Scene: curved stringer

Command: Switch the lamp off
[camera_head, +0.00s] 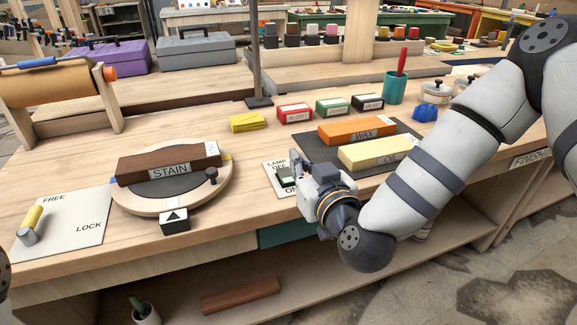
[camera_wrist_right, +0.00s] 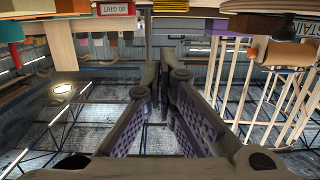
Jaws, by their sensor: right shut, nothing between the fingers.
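Contact cannot be made out. In the right wrist view its fingers (camera_wrist_right: 164,72) are together with nothing between them. A dark upright post (camera_head: 257,50) stands behind on a square base; no lamp head shows. My left gripper is not in view.
A turntable (camera_head: 125,200) carrying a dark STAIN block (camera_head: 168,163) stands left of the plate. WAX (camera_head: 357,131) and OIL (camera_head: 375,152) blocks lie on a dark mat right behind my gripper.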

